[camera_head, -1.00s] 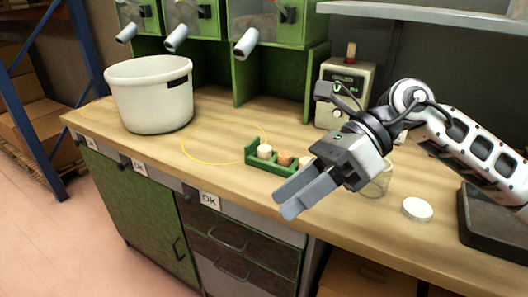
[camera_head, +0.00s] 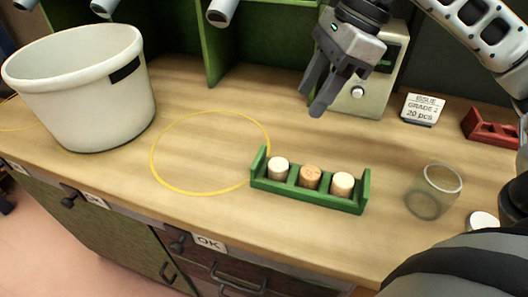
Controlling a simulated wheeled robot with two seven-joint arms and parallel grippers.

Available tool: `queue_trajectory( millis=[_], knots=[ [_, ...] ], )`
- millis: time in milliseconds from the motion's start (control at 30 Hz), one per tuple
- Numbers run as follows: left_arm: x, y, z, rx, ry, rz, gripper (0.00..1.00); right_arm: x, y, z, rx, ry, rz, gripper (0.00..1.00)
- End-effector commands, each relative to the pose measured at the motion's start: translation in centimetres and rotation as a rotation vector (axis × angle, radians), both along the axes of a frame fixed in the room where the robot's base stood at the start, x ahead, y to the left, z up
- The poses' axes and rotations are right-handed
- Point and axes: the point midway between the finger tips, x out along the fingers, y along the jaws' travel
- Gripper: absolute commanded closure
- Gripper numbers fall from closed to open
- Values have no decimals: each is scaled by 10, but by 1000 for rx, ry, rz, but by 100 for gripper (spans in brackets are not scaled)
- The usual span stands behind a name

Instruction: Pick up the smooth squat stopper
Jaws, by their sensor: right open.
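A small green rack (camera_head: 312,197) stands on the wooden worktop and holds three stoppers in a row. The left stopper (camera_head: 279,168) is pale and looks smooth. The middle stopper (camera_head: 310,177) is browner and speckled. The right stopper (camera_head: 342,184) is also pale and smooth-looking. Their lower parts are hidden in the rack, so I cannot tell which one is squat. My right gripper (camera_head: 314,102) is open and empty, fingers pointing down, above and behind the rack, apart from the stoppers. My left gripper is not in view.
A yellow ring (camera_head: 210,113) lies left of the rack, by a large white pot (camera_head: 80,88). A glass jar (camera_head: 434,192) and a white lid (camera_head: 484,222) are at right. Behind stand a grey-green device (camera_head: 380,92), a sign (camera_head: 423,108) and a red rack (camera_head: 488,130).

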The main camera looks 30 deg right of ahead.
Motion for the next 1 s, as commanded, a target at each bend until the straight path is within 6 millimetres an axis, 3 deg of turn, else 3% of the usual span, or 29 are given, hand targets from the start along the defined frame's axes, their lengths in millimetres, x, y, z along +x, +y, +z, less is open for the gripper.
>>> queue_trajectory(
  millis=[333,667,1000],
  knots=[
    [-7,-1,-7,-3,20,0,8,9,26,-69,2,6,3,55],
    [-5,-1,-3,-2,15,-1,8,13,35,-95,2,3,2,55],
    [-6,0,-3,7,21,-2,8,17,46,-136,2,3,2,55]
  ],
)
